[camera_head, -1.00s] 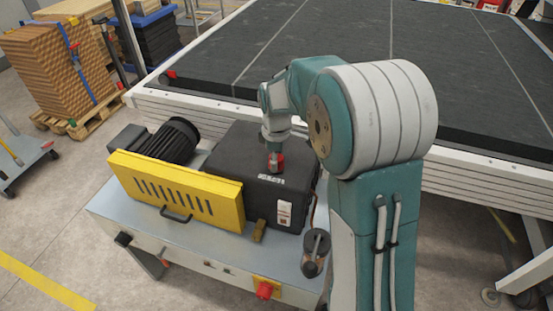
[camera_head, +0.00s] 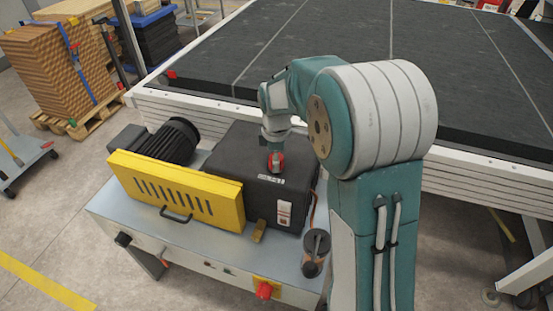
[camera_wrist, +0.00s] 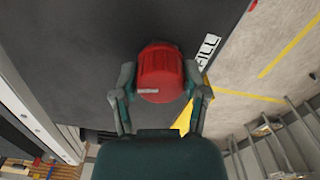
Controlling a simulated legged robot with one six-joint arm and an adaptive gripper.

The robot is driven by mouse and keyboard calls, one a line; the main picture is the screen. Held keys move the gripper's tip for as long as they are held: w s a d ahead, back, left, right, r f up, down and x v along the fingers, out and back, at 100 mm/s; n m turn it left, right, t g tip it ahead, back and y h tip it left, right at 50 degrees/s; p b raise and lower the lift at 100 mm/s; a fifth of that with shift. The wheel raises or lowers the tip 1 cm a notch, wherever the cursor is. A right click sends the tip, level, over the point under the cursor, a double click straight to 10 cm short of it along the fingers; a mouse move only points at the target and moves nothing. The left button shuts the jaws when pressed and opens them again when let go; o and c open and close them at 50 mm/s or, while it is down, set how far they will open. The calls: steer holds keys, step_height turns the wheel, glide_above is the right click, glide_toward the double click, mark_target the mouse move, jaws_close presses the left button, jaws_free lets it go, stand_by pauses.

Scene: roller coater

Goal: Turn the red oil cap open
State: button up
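The red oil cap (camera_head: 276,162) sits on top of the black box (camera_head: 240,160). In the wrist view the round, ribbed cap (camera_wrist: 160,72) is in the upper middle, with a small pale mark on its near side. My gripper (camera_wrist: 160,80) reaches down over the cap, with one finger on its left and one on its right. Both fingertips appear to touch its sides, so the gripper looks shut on it. In the head view my gripper (camera_head: 275,152) stands above the cap and covers part of it.
A yellow vented guard (camera_head: 175,190) and a dark motor (camera_head: 172,141) are left of the box. A red knob (camera_head: 264,290) is on the bench front. A dark round part (camera_head: 316,243) stands right of the box. The wide black conveyor bed (camera_head: 330,45) lies behind.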

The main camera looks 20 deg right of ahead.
steer(key=o, duration=0.3)
steer(key=shift+w+a, duration=0.1)
steer(key=shift+w, duration=0.05)
step_height(320, 180, up, 12)
stand_by(0.4)
steer(key=shift+f, duration=0.1)
